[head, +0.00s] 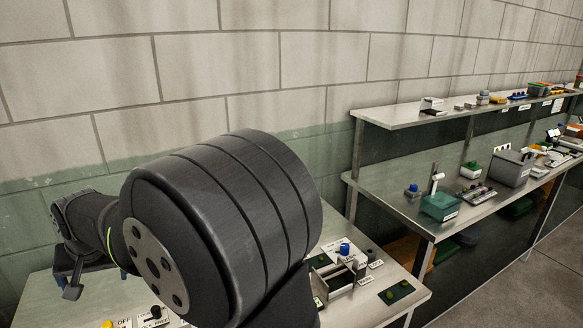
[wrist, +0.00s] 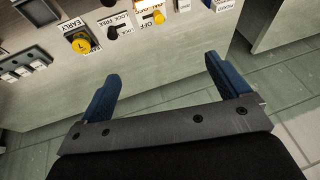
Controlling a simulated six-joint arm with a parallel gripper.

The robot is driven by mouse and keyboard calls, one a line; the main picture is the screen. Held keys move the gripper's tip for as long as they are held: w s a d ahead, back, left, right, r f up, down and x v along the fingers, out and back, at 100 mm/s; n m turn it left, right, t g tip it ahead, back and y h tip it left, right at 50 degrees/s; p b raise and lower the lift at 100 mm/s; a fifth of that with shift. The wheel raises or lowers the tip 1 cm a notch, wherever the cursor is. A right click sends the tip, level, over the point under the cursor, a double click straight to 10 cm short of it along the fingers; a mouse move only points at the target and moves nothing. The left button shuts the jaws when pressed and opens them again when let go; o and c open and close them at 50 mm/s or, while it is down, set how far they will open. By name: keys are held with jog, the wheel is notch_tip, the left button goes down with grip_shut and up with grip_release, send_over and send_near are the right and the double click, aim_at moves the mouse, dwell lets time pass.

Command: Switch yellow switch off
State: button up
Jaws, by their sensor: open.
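The yellow switch (wrist: 158,17) shows near the top of the wrist view, on the panel beside an OFF label (wrist: 146,20). It is small, and I cannot tell which way it is set.
A yellow knob (wrist: 80,43) marked EARLY and a black switch (wrist: 115,32) marked LOCK and FREE sit beside the yellow switch. The bench panel (head: 335,312) also bears a blue button (head: 344,248). Shelves (head: 440,118) with several boxes stand at right.

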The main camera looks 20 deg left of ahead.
jog(key=shift+f, duration=0.1)
jog(key=c, duration=1.4)
jog(key=shift+s+a+f, duration=0.1)
jog(key=shift+a+f, duration=0.05)
jog(key=shift+f, duration=0.1)
jog(key=c, duration=0.4)
jog(key=s+a+f+t+h, duration=0.1)
jog(key=f, duration=0.2)
jog(key=s+a+f+t+h, duration=0.1)
jog(key=a+f, duration=0.1)
jog(key=f, duration=0.1)
jog(key=s+a+f+t, duration=0.1)
jog(key=a+f, duration=0.1)
jog(key=f, duration=0.1)
jog(key=shift+s+n+h, duration=0.3)
jog(key=shift+n+h, duration=0.1)
grip_shut()
jog(key=s+a+f+t, duration=0.3)
jog(key=a+f, duration=0.1)
jog(key=f, duration=0.1)
jog(key=shift+s+a+f, duration=0.25)
jog(key=shift+s+f, duration=0.15)
